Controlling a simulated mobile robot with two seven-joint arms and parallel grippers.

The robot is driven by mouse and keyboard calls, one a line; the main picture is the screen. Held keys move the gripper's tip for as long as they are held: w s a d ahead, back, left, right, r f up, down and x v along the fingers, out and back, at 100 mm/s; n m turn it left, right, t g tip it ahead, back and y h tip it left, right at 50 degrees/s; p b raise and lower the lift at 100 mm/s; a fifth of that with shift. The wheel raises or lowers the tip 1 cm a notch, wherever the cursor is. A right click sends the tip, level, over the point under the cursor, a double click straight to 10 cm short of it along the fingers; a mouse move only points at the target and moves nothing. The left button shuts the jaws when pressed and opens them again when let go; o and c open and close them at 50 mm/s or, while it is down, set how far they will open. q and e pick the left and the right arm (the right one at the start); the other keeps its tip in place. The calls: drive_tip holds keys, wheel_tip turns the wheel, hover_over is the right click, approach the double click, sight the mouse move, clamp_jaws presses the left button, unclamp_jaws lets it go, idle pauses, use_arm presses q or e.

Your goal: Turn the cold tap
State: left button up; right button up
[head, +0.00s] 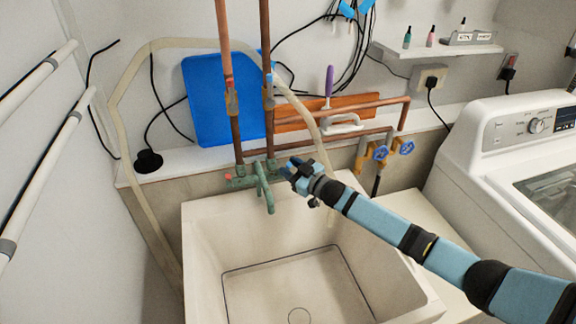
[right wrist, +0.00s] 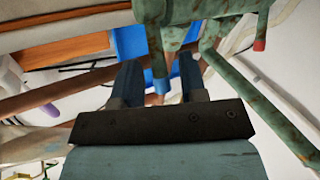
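A weathered green tap (head: 263,190) with a long spout stands at the back rim of the white sink. In the head view its red-tipped handle (head: 229,177) is on the left; the blue-tipped end is hidden by my right gripper. My right gripper (head: 287,170) is at the right side of the tap. In the right wrist view my fingers (right wrist: 159,82) are apart, and the blue-tipped handle (right wrist: 161,86) lies between them. I cannot tell whether they touch it. The red tip (right wrist: 259,45) shows at the right there. My left gripper is not in view.
Copper pipes (head: 226,60) rise behind the tap. The sink (head: 300,265) below is empty. Blue valve wheels (head: 380,153) and a washing machine (head: 520,150) stand to the right.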

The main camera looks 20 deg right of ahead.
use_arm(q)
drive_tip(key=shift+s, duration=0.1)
use_arm(e)
drive_tip(key=shift+w+a, duration=0.3)
drive_tip(key=shift+w, duration=0.15)
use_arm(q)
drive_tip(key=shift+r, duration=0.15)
use_arm(e)
clamp_jaws()
drive_tip(key=n+t+b, duration=0.1)
drive_tip(key=b, duration=0.2)
drive_tip(key=s+t+y+b, duration=0.1)
drive_tip(key=b, duration=0.2)
drive_tip(key=f+n+y+b, duration=0.1)
drive_tip(key=b, duration=0.2)
drive_tip(key=shift+s+f+n+t+b, duration=0.1)
drive_tip(key=shift+s+n+t+b, duration=0.2)
drive_tip(key=shift+t+b, duration=0.1)
unclamp_jaws()
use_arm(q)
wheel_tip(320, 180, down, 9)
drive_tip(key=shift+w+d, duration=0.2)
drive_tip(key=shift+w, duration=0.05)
